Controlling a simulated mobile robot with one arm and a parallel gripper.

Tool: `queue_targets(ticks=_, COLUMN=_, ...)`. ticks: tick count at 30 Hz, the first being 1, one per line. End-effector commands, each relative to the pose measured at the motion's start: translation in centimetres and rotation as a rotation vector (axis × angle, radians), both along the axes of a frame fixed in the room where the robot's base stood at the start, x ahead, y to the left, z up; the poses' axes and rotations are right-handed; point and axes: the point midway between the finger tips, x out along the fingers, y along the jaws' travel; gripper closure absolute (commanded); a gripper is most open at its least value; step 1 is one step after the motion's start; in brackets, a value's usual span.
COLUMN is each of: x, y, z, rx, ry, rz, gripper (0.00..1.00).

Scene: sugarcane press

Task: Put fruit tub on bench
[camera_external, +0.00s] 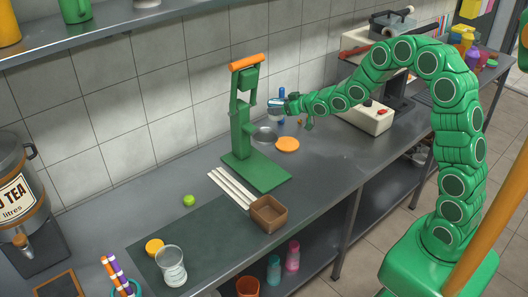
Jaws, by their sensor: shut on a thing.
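My gripper (290,104) is above the bench, just right of the green press. It is shut on a small blue-and-white thing (275,103), partly hidden by the fingers; I cannot tell its exact shape. An open brown square tub (268,214) stands upright on the grey bench (335,160), near its front edge. It may be the fruit tub, and my gripper is well away from it. The inside of the tub shows no clear fruit.
The green press (243,135) with an orange handle stands close by my gripper. An orange disc (287,144) lies right of it. White sticks (232,188), a lime (189,200) and a glass beaker (171,265) are to the left. A white appliance (367,115) is at the right.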

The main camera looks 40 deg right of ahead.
Motion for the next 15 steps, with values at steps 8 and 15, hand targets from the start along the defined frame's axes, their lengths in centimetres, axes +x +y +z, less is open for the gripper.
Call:
queue_targets(ticks=8, x=0.0, y=-2.4, z=-3.8, rx=-0.005, ry=0.004, rz=-0.159, gripper=0.64)
queue_targets(ticks=15, x=-0.1, y=-4.1, z=-5.3, rx=-0.015, ry=-0.002, rz=-0.288, gripper=0.64)
